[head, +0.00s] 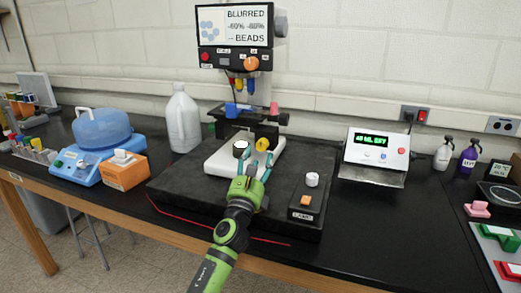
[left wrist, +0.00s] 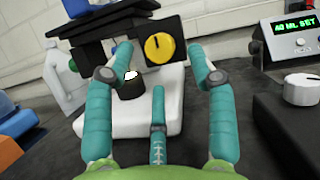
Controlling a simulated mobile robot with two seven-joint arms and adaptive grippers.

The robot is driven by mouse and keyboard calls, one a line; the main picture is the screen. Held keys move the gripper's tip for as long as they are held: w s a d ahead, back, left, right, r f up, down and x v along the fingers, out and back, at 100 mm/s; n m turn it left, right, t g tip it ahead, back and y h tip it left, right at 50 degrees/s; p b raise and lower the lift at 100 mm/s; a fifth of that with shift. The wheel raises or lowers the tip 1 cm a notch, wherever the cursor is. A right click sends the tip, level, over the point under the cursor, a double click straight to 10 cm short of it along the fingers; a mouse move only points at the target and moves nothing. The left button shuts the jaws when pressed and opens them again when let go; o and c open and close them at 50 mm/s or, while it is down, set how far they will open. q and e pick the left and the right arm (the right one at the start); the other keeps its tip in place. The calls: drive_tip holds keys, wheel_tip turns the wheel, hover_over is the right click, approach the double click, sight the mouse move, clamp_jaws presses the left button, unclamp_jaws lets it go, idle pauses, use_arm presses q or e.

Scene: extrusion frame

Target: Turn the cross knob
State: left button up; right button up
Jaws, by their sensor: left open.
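A yellow round knob (head: 263,144) with a dark pointer mark sits on the front of the black stage of the microscope-like instrument (head: 232,110). It also shows upper middle in the left wrist view (left wrist: 159,47). No label names it as the cross knob. A second knob, black with a white top (head: 240,148), stands lower left of it, also in the left wrist view (left wrist: 131,90). My left gripper (head: 254,166), with teal fingers, is open and empty. In the left wrist view its outer fingers flank the yellow knob with gaps on both sides. My right gripper is not in view.
The instrument's white base (head: 215,160) rests on a dark slab. A control box with a white knob and orange button (head: 305,201) lies to the right. A display unit (head: 372,155), an orange box (head: 125,171) and a white jug (head: 183,120) stand around.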

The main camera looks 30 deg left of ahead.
sight(261, 148)
use_arm(q)
drive_tip(key=x, duration=0.2)
drive_tip(key=shift+w+a, duration=0.1)
drive_tip(key=shift+w, duration=0.15)
drive_tip(key=shift+w+a+r, duration=0.15)
drive_tip(key=shift+w, duration=0.3)
drive_tip(key=c, duration=0.8)
drive_tip(key=shift+c, duration=1.4)
drive_tip(key=shift+n, duration=0.3)
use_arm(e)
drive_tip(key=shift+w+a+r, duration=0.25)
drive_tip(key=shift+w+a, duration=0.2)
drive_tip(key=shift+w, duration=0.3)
